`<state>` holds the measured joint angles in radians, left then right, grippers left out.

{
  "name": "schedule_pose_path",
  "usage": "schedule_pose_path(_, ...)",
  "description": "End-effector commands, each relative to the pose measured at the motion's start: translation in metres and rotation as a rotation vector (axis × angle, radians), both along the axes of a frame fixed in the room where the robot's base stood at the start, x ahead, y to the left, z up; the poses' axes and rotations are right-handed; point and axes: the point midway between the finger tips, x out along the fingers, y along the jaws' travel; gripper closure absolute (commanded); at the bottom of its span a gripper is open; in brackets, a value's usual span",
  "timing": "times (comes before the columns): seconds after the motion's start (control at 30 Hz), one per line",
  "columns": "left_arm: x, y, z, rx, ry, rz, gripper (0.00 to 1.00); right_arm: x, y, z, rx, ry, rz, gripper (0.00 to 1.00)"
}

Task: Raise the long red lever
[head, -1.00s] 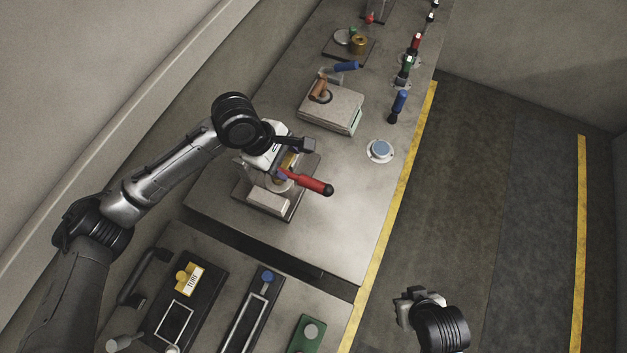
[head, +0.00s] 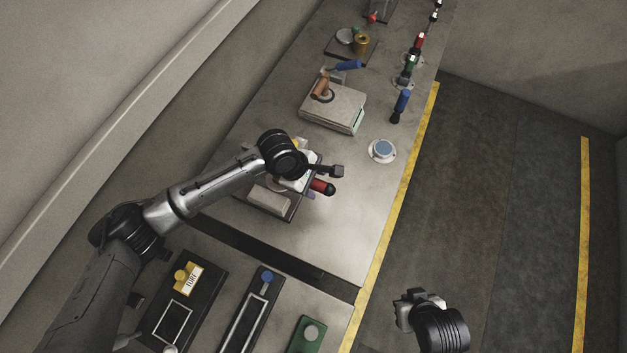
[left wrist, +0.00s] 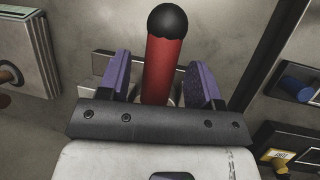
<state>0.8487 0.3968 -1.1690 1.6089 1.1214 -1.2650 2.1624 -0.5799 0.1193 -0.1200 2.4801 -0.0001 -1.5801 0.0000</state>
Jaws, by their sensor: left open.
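The long red lever (head: 319,185) has a black ball end and sticks out to the right from a fixture (head: 262,200) on the bench; my left gripper and wrist hide most of it in the head view. In the left wrist view, the red lever (left wrist: 162,68) stands between the two purple fingers of my left gripper (left wrist: 160,82). The fingers are open, with a visible gap on each side of the lever. My right gripper (head: 418,308) is over the floor at the lower right, away from the bench; its fingers are not clear.
Beyond the lever stands a grey box with an orange handle (head: 320,86). A round blue button (head: 382,149) and a blue handle (head: 401,105) are near the bench's right edge.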

Motion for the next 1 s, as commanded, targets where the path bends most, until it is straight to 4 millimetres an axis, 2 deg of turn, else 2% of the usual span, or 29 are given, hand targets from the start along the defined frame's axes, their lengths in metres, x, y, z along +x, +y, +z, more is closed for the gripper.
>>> schedule_pose_path(0.43, -0.0001, -0.0028, -0.0063, 0.001, -0.001, -0.001, 0.41, -0.0002, -0.0018, -0.0008, -0.007, 0.0, 0.004, 1.0)
schedule_pose_path(1.0, 0.0, -0.0026, -0.0061, 0.001, 0.0, 0.0, 0.95, 0.0, 0.0014, -0.0006, 0.004, 0.001, -0.003, 1.0)
